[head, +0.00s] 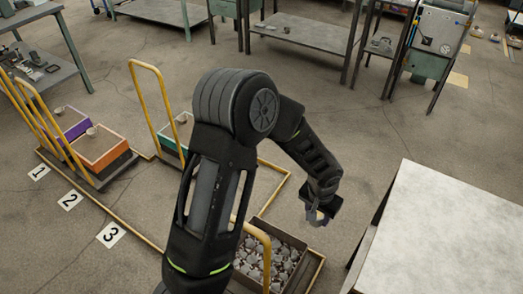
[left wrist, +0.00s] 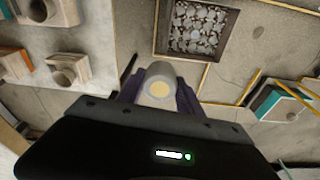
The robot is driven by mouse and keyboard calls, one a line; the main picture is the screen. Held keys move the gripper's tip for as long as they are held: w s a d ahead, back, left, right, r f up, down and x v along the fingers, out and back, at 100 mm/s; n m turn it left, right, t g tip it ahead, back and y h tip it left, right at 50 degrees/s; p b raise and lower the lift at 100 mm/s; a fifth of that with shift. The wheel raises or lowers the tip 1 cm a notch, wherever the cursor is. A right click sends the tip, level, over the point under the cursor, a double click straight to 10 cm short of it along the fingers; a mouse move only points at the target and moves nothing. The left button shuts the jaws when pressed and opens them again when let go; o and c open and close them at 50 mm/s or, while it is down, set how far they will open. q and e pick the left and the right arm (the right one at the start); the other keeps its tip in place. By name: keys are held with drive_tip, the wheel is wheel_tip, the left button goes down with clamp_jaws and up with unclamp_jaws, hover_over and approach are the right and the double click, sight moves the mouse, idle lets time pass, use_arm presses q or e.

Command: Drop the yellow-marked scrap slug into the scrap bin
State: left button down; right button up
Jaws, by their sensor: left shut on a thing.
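My left gripper (head: 318,218) is shut on the scrap slug, above the floor and to the right of the scrap bin (head: 303,257). In the head view the slug is small and partly hidden by the gripper. The scrap bin (left wrist: 160,31) also shows at the top of the left wrist view, dark-walled and full of grey metal pieces. My arm hides part of the bin in the head view. My right gripper is out of view.
A pale tabletop (head: 455,235) stands at right, close to the gripper. Yellow-handled carts carry orange (head: 100,150) and purple (head: 70,122) boxes at left. A yellow rail (head: 145,62) rises behind my arm. Workbenches (head: 300,32) stand at the back; open floor lies between.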

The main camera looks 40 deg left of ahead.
use_arm(q)
drive_tip(key=shift+a+r, duration=0.1)
drive_tip(key=shift+r, duration=0.05)
use_arm(e)
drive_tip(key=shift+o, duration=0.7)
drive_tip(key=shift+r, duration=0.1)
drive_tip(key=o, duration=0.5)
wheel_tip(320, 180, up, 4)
drive_tip(key=p, duration=0.5)
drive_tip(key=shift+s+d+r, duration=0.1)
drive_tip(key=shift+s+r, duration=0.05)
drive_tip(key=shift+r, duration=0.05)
use_arm(q)
drive_tip(key=s+a+r+n+y+p, duration=0.1)
drive_tip(key=a+r+n+p, duration=0.4)
drive_tip(key=a+r+n, duration=0.5)
drive_tip(key=s+a+r, duration=0.1)
drive_tip(key=a+r, duration=0.5)
drive_tip(key=a, duration=0.3)
drive_tip(key=shift+a+g, duration=0.15)
drive_tip(key=shift+g, duration=0.15)
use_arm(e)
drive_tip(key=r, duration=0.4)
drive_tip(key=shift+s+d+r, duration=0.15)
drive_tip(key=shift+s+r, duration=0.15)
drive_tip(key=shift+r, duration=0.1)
